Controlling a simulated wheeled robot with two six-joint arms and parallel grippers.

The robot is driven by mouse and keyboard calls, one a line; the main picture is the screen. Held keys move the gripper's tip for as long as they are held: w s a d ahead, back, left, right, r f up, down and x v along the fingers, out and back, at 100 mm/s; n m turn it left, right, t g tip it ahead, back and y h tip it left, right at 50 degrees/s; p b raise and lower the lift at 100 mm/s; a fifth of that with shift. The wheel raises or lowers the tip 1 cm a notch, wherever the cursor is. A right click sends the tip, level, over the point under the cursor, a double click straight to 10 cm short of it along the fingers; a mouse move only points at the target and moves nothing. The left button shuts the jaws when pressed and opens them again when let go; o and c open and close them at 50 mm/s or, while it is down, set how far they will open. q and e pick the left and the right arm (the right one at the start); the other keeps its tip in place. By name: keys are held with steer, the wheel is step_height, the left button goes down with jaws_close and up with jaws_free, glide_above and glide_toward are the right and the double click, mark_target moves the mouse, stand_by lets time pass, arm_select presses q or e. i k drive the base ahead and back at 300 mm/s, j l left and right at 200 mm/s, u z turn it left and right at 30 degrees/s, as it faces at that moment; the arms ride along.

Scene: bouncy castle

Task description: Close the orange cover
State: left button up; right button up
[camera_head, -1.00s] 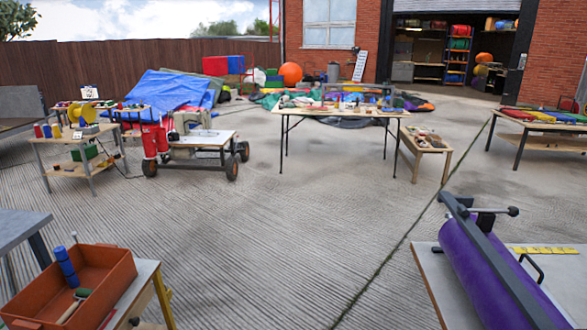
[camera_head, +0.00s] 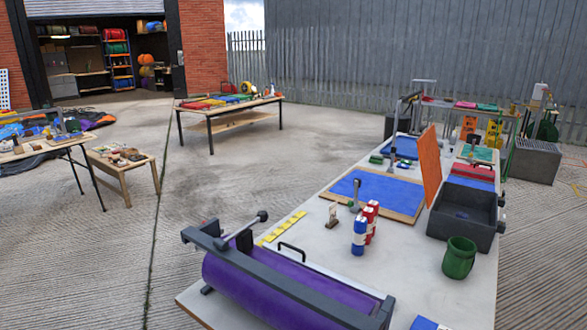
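The orange cover (camera_head: 431,166) is a flat panel standing nearly upright, in the right half of the head view. It rises at the left edge of a dark grey open box (camera_head: 466,228), so the box is open at the top. I cannot make out clearly how the cover is joined to the box. Something small and purplish lies inside the box. The box stands on a long light grey table (camera_head: 330,228). Neither of my grippers is in view.
A purple roll in a dark frame (camera_head: 290,285) fills the table's near end. A green mug (camera_head: 459,258), red and blue bottles (camera_head: 365,229) and a blue mat (camera_head: 377,192) are near the box. Open concrete lies left of the table.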

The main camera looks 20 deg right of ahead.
mark_target(429, 158)
steer(key=i+j+z, duration=0.25)
steer(key=z, duration=0.2)
steer(key=i+j+z, duration=0.2)
steer(key=j+z, duration=0.15)
steer(key=z, duration=0.15)
steer(key=i+j+z, duration=0.15)
steer(key=j+z, duration=0.3)
steer(key=i+j+z, duration=0.1)
steer(key=j+z, duration=0.7)
steer(key=j, duration=0.2)
steer(key=j+z, duration=0.3)
steer(key=j, duration=0.15)
